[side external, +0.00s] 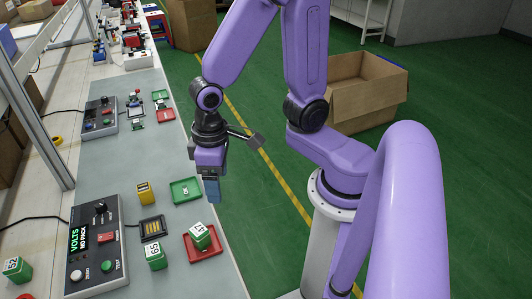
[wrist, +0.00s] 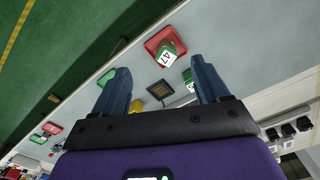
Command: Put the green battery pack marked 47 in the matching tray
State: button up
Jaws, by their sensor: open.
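The green battery pack marked 47 (side external: 200,235) has a white label face and sits in the red tray (side external: 207,258) at the near edge of the bench, looking tilted. In the wrist view the pack (wrist: 168,53) is also in the red tray (wrist: 151,43), beyond the fingertips. The empty green tray (side external: 185,190) lies farther along the bench; it also shows in the wrist view (wrist: 106,78), partly behind a finger. My gripper (side external: 212,192) is above the bench edge, beside the green tray. In the wrist view its fingers (wrist: 160,64) are apart with nothing held.
A green pack marked 65 (side external: 154,257) stands left of the red tray. A black slotted dock (side external: 152,228), a yellow pack (side external: 144,194) and a tester reading "NO PACK" (side external: 92,245) are nearby. Another green pack marked 52 (side external: 17,270) is at far left.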

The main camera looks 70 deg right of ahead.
jog(key=s+d+r+n, duration=0.5)
jog(key=s+n, duration=0.3)
jog(key=s, duration=0.1)
jog(key=shift+s+r+n, duration=0.3)
jog(key=shift+r+n, duration=0.1)
dwell(0.8)
